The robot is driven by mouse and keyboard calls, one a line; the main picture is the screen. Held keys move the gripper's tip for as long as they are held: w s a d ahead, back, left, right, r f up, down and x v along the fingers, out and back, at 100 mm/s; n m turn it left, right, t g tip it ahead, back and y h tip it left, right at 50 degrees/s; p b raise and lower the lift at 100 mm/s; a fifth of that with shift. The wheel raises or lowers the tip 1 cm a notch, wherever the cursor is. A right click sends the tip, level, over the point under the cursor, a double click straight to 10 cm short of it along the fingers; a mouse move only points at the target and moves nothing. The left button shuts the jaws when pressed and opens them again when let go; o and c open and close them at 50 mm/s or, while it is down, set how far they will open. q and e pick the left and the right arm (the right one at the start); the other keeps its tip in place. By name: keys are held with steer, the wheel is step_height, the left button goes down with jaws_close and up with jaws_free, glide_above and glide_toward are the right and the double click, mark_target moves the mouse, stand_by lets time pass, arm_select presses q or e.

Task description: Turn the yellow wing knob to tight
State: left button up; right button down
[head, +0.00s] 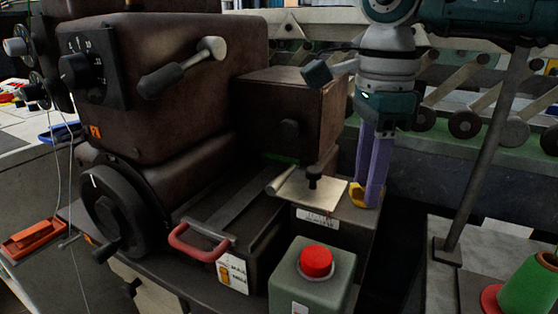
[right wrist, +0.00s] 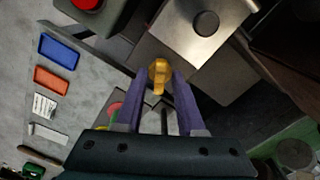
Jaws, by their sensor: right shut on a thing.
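The yellow wing knob (head: 358,194) sits at the right end of the brown machine, beside a pale metal plate (head: 318,190). My right gripper (head: 368,196) reaches down from above with its purple fingers on the knob. In the right wrist view the knob (right wrist: 159,75) lies between the two fingertips (right wrist: 160,84), and the gripper is shut on it. The fingers hide part of the knob in the head view. I cannot read any tight mark near the knob. My left gripper is not in view.
A red push button (head: 316,262) on a grey box stands in front of the plate. A red handle (head: 202,243) and a black handwheel (head: 118,212) are to the left. A green cone (head: 530,285) stands at the lower right. A slanted grey post (head: 485,150) rises right of my gripper.

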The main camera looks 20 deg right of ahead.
steer(key=m, duration=0.5)
steer(key=shift+r+m+p, duration=0.1)
steer(key=shift+m+p, duration=0.3)
stand_by(0.4)
steer(key=c, duration=0.9)
jaws_free()
steer(key=shift+o, duration=0.2)
step_height(320, 180, up, 10)
